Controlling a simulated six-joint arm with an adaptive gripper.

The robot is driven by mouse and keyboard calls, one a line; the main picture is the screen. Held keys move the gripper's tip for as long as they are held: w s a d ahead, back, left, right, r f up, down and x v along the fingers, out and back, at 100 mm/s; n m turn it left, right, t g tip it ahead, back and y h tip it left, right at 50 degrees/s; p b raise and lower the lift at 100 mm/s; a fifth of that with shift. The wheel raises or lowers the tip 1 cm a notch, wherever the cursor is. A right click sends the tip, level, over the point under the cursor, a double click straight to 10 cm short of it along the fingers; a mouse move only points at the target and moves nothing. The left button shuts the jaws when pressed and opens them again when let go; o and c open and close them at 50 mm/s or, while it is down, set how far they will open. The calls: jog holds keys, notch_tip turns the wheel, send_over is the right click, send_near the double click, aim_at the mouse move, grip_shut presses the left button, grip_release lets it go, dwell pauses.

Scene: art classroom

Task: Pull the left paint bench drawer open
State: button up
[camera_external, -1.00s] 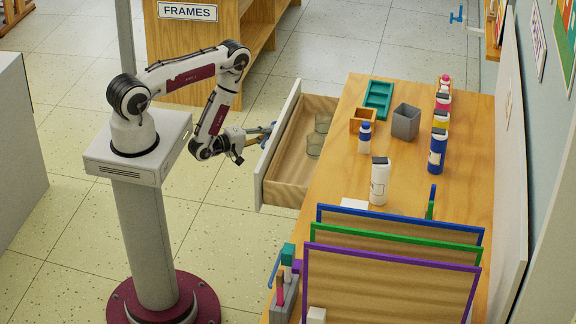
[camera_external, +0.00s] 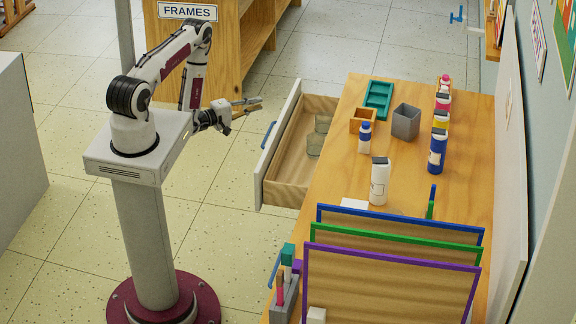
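The paint bench drawer (camera_external: 285,190) is pulled well out of the bench's side. Its white front (camera_external: 279,150) stands clear of the bench, and its wooden inside shows two clear glass jars (camera_external: 316,144). A blue bar handle (camera_external: 268,135) is on the drawer front. My gripper (camera_external: 261,104) is beyond and above the handle in the picture, apart from it. Its fingers are parted with nothing between them.
The wooden bench top (camera_external: 340,180) holds a teal tray (camera_external: 378,99), a grey cup (camera_external: 406,122), paint bottles (camera_external: 438,150) and framed boards (camera_external: 390,285). A second blue handle (camera_external: 273,270) shows nearer the camera. Floor between my base and the drawer is clear.

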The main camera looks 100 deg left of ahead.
jog(key=m+t+h, duration=0.3)
jog(key=m+h, duration=0.6)
jog(key=h, duration=0.3)
send_near(268, 133)
jog(key=w+f, duration=0.1)
jog(key=w, duration=0.1)
jog(key=shift+a+f, duration=0.15)
jog(key=shift+w, duration=0.15)
jog(key=shift+x, duration=3.8)
grip_shut()
